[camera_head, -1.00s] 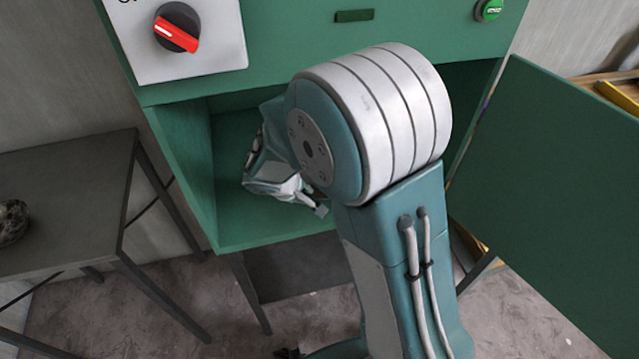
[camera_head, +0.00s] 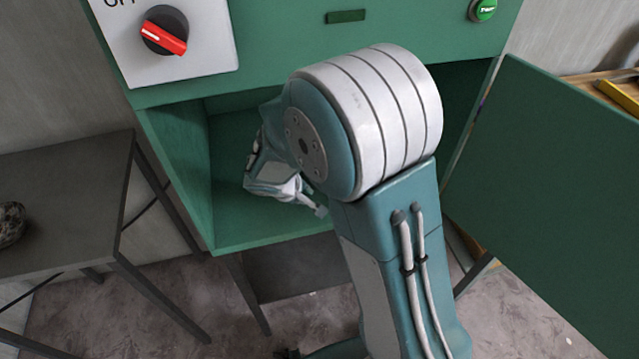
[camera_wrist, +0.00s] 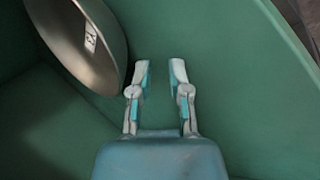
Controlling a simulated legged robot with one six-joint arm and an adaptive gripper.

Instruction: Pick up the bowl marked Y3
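The bowl (camera_wrist: 62,47) is a grey-brown metal bowl at the upper left of the wrist view, partly cut off by the frame edge. A white label (camera_wrist: 90,38) on its inner side seems to read Y3. My gripper (camera_wrist: 161,66) is open and empty, its two fingers apart with bare green surface between them. The bowl's near rim is just left of the left finger, and I cannot tell whether they touch. In the head view my gripper is inside the green cabinet (camera_head: 280,238), mostly hidden behind my arm, and the bowl is hidden there.
The cabinet's green door (camera_head: 550,190) stands open at the right. Its left wall and floor edge enclose the opening. A red rotary switch (camera_head: 163,36) and a green button (camera_head: 482,10) are on the front above. A dark table (camera_head: 65,190) stands at the left.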

